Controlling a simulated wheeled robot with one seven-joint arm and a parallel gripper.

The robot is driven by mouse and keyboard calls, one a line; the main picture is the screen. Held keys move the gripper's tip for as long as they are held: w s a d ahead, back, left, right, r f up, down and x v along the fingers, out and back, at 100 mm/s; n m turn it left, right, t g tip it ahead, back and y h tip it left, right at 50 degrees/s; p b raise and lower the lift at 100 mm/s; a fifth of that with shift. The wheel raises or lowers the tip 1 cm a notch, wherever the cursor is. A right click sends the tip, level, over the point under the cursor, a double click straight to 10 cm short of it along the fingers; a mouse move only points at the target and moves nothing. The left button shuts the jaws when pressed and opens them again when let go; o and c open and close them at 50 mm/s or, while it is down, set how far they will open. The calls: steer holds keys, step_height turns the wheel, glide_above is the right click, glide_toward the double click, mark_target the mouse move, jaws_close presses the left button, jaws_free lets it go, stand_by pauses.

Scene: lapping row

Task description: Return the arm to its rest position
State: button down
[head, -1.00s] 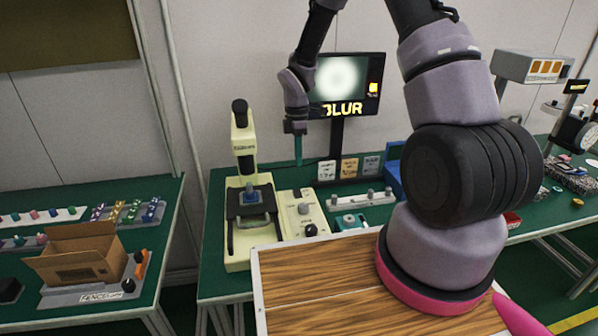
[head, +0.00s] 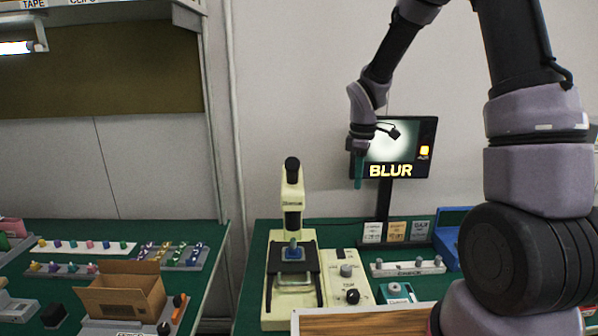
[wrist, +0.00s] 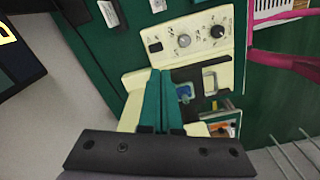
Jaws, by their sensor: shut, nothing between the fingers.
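My gripper (head: 358,170) hangs from my raised arm in the head view, in front of the left part of the monitor (head: 405,145) that reads BLUR. Its teal fingers point down and are shut with nothing between them. In the wrist view the two teal fingers (wrist: 159,100) lie side by side, above the cream microscope and its control box. The cream microscope (head: 292,190) stands on the green bench, below and left of my gripper and apart from it. A blue-green piece (head: 292,249) sits on its dark stage.
The control box (head: 345,275) with knobs stands right of the microscope. Cards (head: 397,232), a grey rack (head: 408,267) and a blue bin (head: 450,236) are farther right. A cardboard box (head: 122,293) and racks of small coloured parts are on the left bench. The wall space between the benches is clear.

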steer(key=s+d+r+m+t, duration=0.2)
steer(key=s+r+m, duration=0.2)
steer(key=r, duration=0.4)
steer(key=s+d+r+m+t, duration=0.1)
steer(key=s+d+r+m, duration=0.1)
steer(key=s+r+m, duration=0.35)
steer(key=s+d+r+m+t+y, duration=0.1)
steer(key=s+r+m+t, duration=0.3)
steer(key=s+r+m, duration=0.4)
steer(key=s+r+y, duration=0.1)
steer(key=s+r, duration=0.1)
steer(key=s, duration=0.1)
steer(key=shift+s+d+r, duration=0.25)
steer(key=shift+s+d, duration=0.1)
